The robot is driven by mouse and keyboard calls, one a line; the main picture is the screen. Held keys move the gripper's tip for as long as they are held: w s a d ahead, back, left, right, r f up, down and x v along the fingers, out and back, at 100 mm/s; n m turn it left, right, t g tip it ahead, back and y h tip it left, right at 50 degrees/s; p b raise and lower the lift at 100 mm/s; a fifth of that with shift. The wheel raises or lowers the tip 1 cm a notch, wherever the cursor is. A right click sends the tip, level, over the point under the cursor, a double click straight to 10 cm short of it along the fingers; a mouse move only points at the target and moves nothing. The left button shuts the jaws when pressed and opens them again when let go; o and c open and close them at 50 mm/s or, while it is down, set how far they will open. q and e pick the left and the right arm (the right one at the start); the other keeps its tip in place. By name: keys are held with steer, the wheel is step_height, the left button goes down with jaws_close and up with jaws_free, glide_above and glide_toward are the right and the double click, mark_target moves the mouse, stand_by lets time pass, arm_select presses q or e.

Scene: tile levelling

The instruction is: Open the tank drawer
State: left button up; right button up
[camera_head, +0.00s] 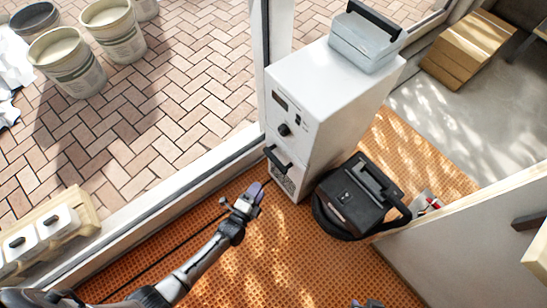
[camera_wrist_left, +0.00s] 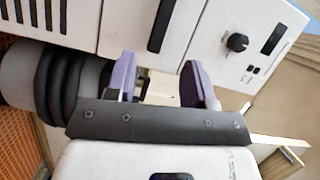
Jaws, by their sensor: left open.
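The tank drawer is the lower front part of a tall white machine (camera_head: 325,100). Its black handle (camera_head: 279,160) sits below a dark knob (camera_head: 284,130). The drawer front looks flush with the machine. My left gripper (camera_head: 250,195) is open, with purple fingertips, just below and left of the handle and apart from it. In the left wrist view the open fingers (camera_wrist_left: 163,85) stand apart before the white front, with the knob (camera_wrist_left: 237,42) at upper right. A black bar (camera_wrist_left: 160,25) there may be the handle. My right gripper (camera_head: 367,303) barely shows at the bottom edge.
A black case (camera_head: 360,195) stands close to the machine's right side. A grey box (camera_head: 365,42) sits on top of it. A window-like frame (camera_head: 170,195) runs along the left, and a pale panel (camera_head: 465,240) stands at the right. The orange floor (camera_head: 260,265) in front is clear.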

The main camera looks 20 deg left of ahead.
mark_target(274, 163)
arm_select(q)
steer(key=shift+m, duration=0.8)
steer(key=shift+w+d+r+b, duration=0.1)
steer(key=shift+w+d+b, duration=0.15)
steer(key=shift+w+b, duration=1.55)
steer(key=shift+w+d+r+b, duration=0.15)
steer(key=shift+w+b, duration=0.5)
steer(key=shift+w, duration=2.2)
steer(key=shift+w+d+f+b, duration=0.1)
steer(key=shift+w+d+b, duration=0.2)
steer(key=shift+w+b, duration=1.5)
steer(key=shift+w+p, duration=0.45)
steer(key=shift+p, duration=0.1)
jaws_close()
